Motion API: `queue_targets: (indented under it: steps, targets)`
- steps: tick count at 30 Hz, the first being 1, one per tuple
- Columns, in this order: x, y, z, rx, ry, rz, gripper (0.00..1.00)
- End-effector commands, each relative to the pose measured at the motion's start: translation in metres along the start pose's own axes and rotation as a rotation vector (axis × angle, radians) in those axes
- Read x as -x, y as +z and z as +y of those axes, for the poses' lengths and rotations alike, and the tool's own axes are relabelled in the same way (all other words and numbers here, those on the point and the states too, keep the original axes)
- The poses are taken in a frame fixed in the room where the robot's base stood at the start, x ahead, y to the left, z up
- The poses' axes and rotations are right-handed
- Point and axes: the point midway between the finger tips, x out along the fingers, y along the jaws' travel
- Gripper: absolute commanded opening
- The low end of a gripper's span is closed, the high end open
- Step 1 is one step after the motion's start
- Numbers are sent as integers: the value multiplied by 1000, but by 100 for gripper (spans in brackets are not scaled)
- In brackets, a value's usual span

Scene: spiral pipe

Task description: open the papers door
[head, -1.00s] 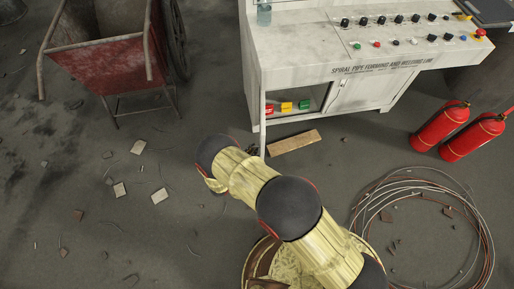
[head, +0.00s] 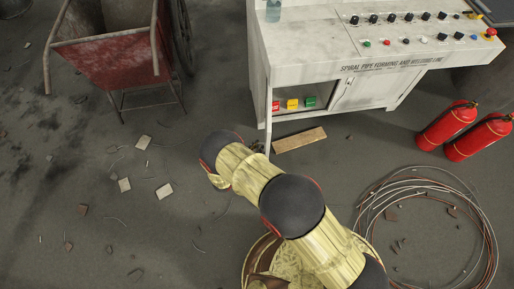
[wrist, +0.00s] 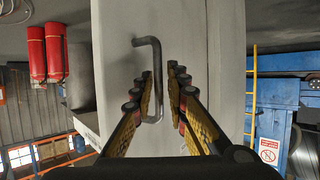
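A pale cabinet door (wrist: 120,50) with a dark bent bar handle (wrist: 157,70) fills the middle of the wrist view, which appears upside down. My gripper (wrist: 160,78) is open, with its fingers on either side of the handle bar. I cannot tell whether either finger touches it. In the head view, the white control console (head: 300,50) has a closed door (head: 362,90) on its front and an open shelf bay beside it. My gripper is mostly hidden there behind my arm, near the console's lower left corner.
Red, yellow and green boxes (head: 292,104) sit in the bay. A wooden plank (head: 299,140) lies before the console. Red fire extinguishers (head: 447,126) stand at right, above a wire coil (head: 485,225). A red cart (head: 105,55) stands at upper left. Loose tiles (head: 164,190) litter the floor.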

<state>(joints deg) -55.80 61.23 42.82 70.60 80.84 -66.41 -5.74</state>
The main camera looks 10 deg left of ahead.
Motion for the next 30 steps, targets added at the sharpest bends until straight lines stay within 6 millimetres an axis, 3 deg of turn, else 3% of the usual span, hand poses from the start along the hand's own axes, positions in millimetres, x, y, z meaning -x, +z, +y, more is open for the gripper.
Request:
queue_targets:
  steps: [7,21,30]
  targets:
    - [12,-1,-2,-1,-3,1,15]
    - [99,0,-1,1,-2,0,15]
    - [120,1,0,1,-1,0,15]
